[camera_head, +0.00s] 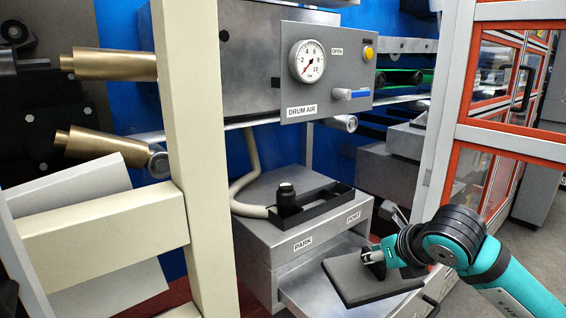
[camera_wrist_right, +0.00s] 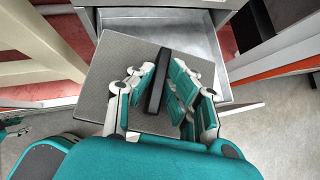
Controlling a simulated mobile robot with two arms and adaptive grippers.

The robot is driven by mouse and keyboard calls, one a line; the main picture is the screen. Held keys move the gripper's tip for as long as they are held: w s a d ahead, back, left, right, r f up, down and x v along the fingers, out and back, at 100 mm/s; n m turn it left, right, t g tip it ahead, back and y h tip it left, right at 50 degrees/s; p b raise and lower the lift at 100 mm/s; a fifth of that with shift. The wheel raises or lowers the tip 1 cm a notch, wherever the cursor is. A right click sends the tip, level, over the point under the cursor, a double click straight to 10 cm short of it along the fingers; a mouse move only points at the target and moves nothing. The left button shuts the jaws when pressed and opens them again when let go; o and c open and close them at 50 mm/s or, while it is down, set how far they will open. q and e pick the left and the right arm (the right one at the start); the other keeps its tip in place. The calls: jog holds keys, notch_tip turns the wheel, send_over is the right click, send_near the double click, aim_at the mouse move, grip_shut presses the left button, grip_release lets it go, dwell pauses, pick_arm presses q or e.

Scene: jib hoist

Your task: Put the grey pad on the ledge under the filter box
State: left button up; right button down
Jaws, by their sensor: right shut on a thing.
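The grey pad (camera_head: 350,277) is a flat, dark grey plate with a black upright grip on top. My right gripper (camera_head: 373,256) is shut on that grip and holds the pad in front of the grey cabinet. In the right wrist view the pad (camera_wrist_right: 105,72) spreads to both sides of my right gripper (camera_wrist_right: 158,82), with the black grip between the fingers. No part is labelled filter box. A grey box (camera_head: 245,222) marked PARK and PORT stands behind the pad, with an open metal tray or drawer (camera_head: 300,290) below. I cannot tell which surface is the ledge.
A cream post (camera_head: 190,120) and crossbar (camera_head: 105,228) stand at the left. A gauge panel (camera_head: 350,95) marked DRUM AIR hangs above. A black holder (camera_head: 318,205) sits on the grey box. Orange-framed cabinet doors (camera_head: 490,140) stand at the right.

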aim_at(380, 280)
pick_arm(q)
jog(key=w+v, duration=0.1)
jog(key=v, duration=0.3)
pick_arm(e)
jog(key=s+m+h, duration=0.1)
jog(key=s, duration=0.2)
jog(key=s+m+h, duration=0.1)
jog(key=s+m, duration=0.1)
jog(key=s, duration=0.1)
jog(key=shift+s+d+r+b, duration=0.15)
jog(key=shift+s+r+b, duration=0.05)
jog(key=shift+s+b, duration=0.1)
pick_arm(q)
jog(key=s+f+p, duration=0.5)
jog(key=f+p, duration=0.3)
jog(key=p, duration=0.2)
jog(key=s+a+f+g+p, duration=0.1)
jog(key=s+a+f+p, duration=0.1)
jog(key=s+p, duration=0.7)
jog(key=s+a, duration=0.1)
jog(key=s, duration=0.4)
jog(key=shift+s+f+g, duration=0.2)
jog(key=shift+f+g, duration=0.2)
pick_arm(e)
jog(key=s+r+n+g+y, duration=0.3)
jog(key=s+r+n+y, duration=0.3)
jog(key=s+n, duration=0.3)
jog(key=shift+s+r+n+y, duration=0.4)
jog(key=shift+r+n, duration=0.15)
jog(key=shift+n, duration=0.25)
